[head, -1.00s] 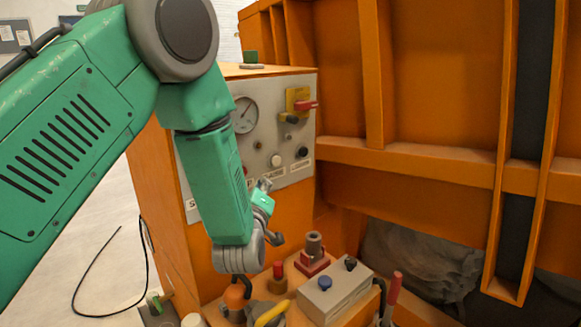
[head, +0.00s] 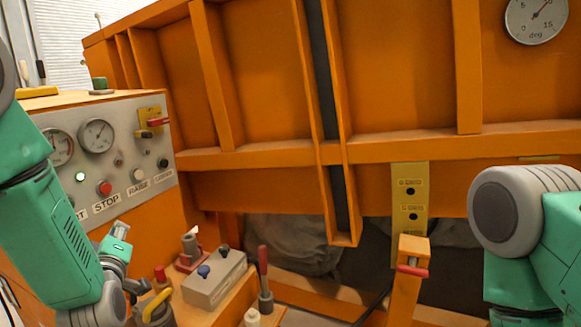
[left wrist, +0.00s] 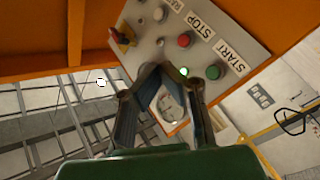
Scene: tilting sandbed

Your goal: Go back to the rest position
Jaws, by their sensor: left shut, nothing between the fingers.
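My left arm comes in at the left of the head view, in front of the grey control panel. My left gripper (head: 137,286) is low there, partly hidden by its own wrist, beside the grey box on the orange ledge. In the left wrist view my left gripper (left wrist: 173,73) is shut and empty, with the panel behind its fingers. My right arm shows at the right edge of the head view, bent. Its gripper is out of view.
The control panel (head: 125,160) has gauges and several buttons. A grey box (head: 215,280) with two knobs and a red-handled lever (head: 264,275) stand near my left gripper. The orange sandbed frame (head: 270,85) fills the back. An orange post (head: 407,280) with a red handle stands right of centre.

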